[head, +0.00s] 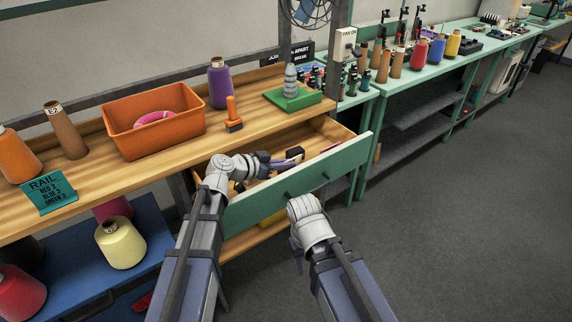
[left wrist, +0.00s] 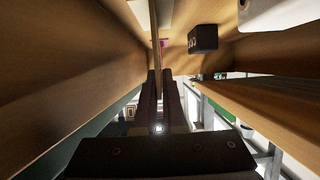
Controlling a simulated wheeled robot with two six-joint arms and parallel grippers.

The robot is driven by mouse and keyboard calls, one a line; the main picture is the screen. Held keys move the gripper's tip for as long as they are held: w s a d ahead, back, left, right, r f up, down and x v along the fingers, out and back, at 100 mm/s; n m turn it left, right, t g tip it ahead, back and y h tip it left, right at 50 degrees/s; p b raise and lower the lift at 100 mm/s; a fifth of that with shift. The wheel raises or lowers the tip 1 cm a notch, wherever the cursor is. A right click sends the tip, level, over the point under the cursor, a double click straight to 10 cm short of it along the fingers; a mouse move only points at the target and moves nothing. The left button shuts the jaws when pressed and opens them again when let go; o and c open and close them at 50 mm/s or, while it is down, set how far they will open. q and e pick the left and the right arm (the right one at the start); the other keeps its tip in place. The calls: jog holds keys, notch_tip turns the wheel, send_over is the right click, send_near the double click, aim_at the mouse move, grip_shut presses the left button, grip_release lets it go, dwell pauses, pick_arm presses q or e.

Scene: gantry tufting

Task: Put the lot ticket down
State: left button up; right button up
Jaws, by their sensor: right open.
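My left gripper (head: 284,161) reaches over the open drawer (head: 330,168) from the left, with its fingers low inside it. In the left wrist view its two dark fingers (left wrist: 161,88) are close together, and a thin tan strip (left wrist: 155,35) seen edge-on runs up from between them. I cannot tell if this strip is the lot ticket or part of the drawer, nor if the fingers grip it. No ticket face is clearly seen in either view. My right gripper (head: 291,197) is open at the drawer's green front; its fingers are mostly hidden by its wrist.
A black block (left wrist: 203,38) lies in the drawer. On the wooden bench (head: 90,186) stand an orange bin (head: 155,137), a teal rail card (head: 48,193), a purple cone (head: 220,85), an orange-handled stamp (head: 233,115) and a green base (head: 293,99) with a grey stack.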

pick_arm(q)
jog(key=o, duration=0.4)
jog(key=shift+c, duration=0.2)
jog(key=shift+r, duration=0.2)
jog(key=shift+s+a+r+p, duration=0.2)
jog(key=shift+a+p, duration=0.05)
jog(key=shift+p, duration=0.15)
jog(key=p+v, duration=0.2)
jog(key=v, duration=0.4)
jog(key=shift+s+a, duration=0.25)
jog(key=shift+a, duration=0.05)
